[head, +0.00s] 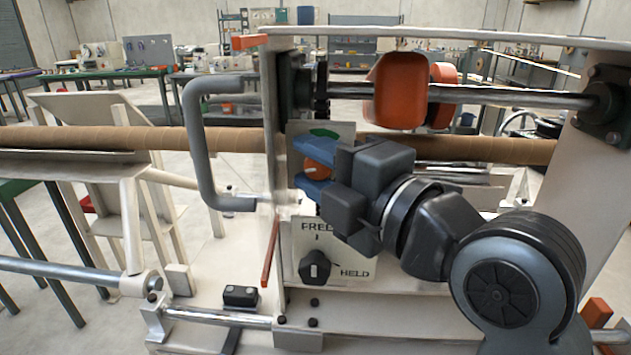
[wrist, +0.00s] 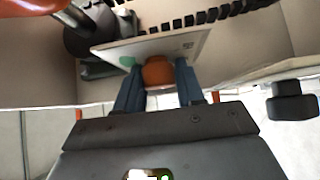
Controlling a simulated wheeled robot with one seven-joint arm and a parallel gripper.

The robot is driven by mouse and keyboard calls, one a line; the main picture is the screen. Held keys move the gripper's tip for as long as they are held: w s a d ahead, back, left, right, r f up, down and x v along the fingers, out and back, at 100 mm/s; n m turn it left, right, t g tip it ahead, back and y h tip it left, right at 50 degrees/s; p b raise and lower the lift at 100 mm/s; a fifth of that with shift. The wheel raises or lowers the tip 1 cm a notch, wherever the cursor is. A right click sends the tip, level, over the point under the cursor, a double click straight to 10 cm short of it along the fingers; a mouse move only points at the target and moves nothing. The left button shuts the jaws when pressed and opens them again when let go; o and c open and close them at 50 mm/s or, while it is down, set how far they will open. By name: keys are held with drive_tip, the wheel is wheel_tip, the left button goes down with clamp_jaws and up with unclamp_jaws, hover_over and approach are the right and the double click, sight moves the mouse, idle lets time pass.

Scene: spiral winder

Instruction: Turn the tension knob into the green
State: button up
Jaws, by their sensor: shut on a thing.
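The tension knob (head: 317,172) is round and orange, on a pale plate (head: 342,130) on the machine's upright panel. It also shows in the wrist view (wrist: 158,74). A green zone (head: 323,133) is marked on the plate above the knob; part of it shows in the wrist view (wrist: 127,62). My gripper (head: 312,173) has its blue fingers on either side of the knob and is shut on it. In the wrist view the fingers (wrist: 159,82) flank the knob. No pointer on the knob can be made out, so its setting cannot be told.
A black FREE/HELD selector (head: 315,266) sits on a plate below my gripper. A grey bent handle (head: 197,145) stands left of the panel. A long brown tube (head: 120,139) runs behind the panel. A steel shaft (head: 500,95) with orange rollers (head: 400,90) lies above my arm.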

drive_tip(key=f+m+b, duration=0.1)
drive_tip(key=b, duration=0.2)
drive_tip(key=shift+t+y, duration=0.4)
drive_tip(key=m+t+b, duration=0.1)
drive_tip(key=m+b, duration=0.1)
drive_tip(key=b, duration=0.1)
drive_tip(key=shift+r+m+t+y+b, duration=0.1)
drive_tip(key=shift+m+t+y+b, duration=0.2)
drive_tip(key=shift+t+y+b, duration=0.1)
drive_tip(key=m+t+b, duration=0.1)
drive_tip(key=m+t, duration=0.1)
drive_tip(key=shift+r+m+b, duration=0.2)
drive_tip(key=shift+m+b, duration=0.1)
drive_tip(key=shift+b, duration=0.1)
drive_tip(key=shift+r+m+t+h, duration=0.2)
drive_tip(key=shift+m+t+h, duration=0.3)
drive_tip(key=shift+m+t, duration=1.1)
drive_tip(key=shift+m, duration=0.4)
drive_tip(key=o, duration=1)
drive_tip(key=shift+c, duration=0.2)
drive_tip(key=shift+n+g, duration=0.4)
